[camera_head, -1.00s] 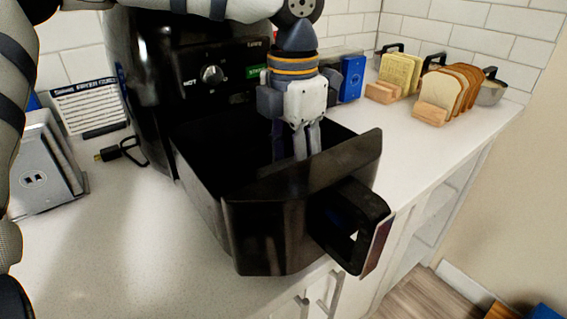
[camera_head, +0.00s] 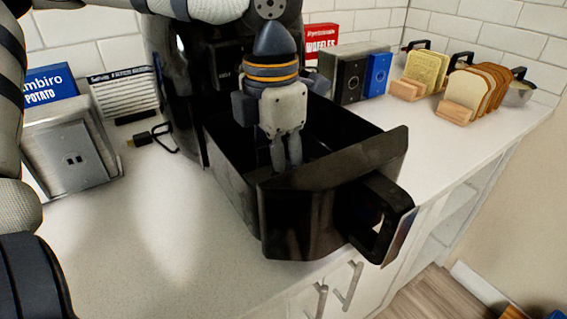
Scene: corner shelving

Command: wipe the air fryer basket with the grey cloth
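The black air fryer basket (camera_head: 300,220) is pulled out of the air fryer (camera_head: 180,75), its handle (camera_head: 380,222) facing front right over the counter edge. My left gripper (camera_head: 286,165) points down into the basket, just behind its front wall. Its two fingers look close together, but the tips are hidden by that wall, so I cannot tell whether they hold anything. The grey cloth is not visible. My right gripper is not in view.
Bread slices in wooden holders (camera_head: 470,95), a dark box (camera_head: 342,75) and a blue box (camera_head: 377,75) stand behind right. The front left counter is clear.

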